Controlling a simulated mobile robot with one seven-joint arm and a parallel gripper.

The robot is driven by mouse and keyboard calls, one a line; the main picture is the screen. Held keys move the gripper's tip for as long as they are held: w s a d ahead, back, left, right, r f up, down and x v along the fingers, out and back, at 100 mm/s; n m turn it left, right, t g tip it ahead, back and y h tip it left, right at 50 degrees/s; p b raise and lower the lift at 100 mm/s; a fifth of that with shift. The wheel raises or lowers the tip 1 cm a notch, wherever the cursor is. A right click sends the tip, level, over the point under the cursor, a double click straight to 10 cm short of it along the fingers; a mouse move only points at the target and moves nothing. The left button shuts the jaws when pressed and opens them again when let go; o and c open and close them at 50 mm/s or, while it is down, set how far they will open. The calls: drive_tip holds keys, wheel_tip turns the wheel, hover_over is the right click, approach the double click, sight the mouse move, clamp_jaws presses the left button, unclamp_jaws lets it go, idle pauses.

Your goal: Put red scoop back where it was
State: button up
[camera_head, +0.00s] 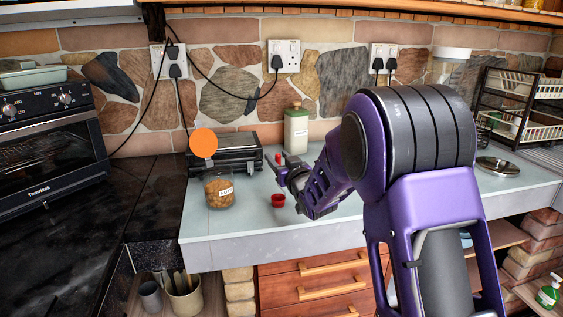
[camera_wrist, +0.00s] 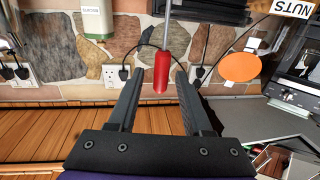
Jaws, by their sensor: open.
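The red scoop's handle (camera_wrist: 161,73) shows in the wrist view between my spread fingers, with a thin metal shaft running from it to the top edge. In the head view its red handle end (camera_head: 278,158) shows by my fingertips and a red cup-shaped part (camera_head: 278,201) is lower, at the light counter. The link between these parts is hard to make out there. My gripper (camera_head: 281,174) is open around the handle; its fingers (camera_wrist: 160,80) show gaps on both sides. I cannot tell whether the cup touches the counter.
A nuts jar (camera_head: 219,188) stands left of the scoop, near an orange disc (camera_head: 203,143). The counter's front strip (camera_head: 235,224) is clear. A dish rack (camera_head: 515,105) is at right.

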drive_tip(key=v, duration=1.2)
drive_tip(key=shift+d+r, duration=0.1)
drive_tip(key=shift+r, duration=0.15)
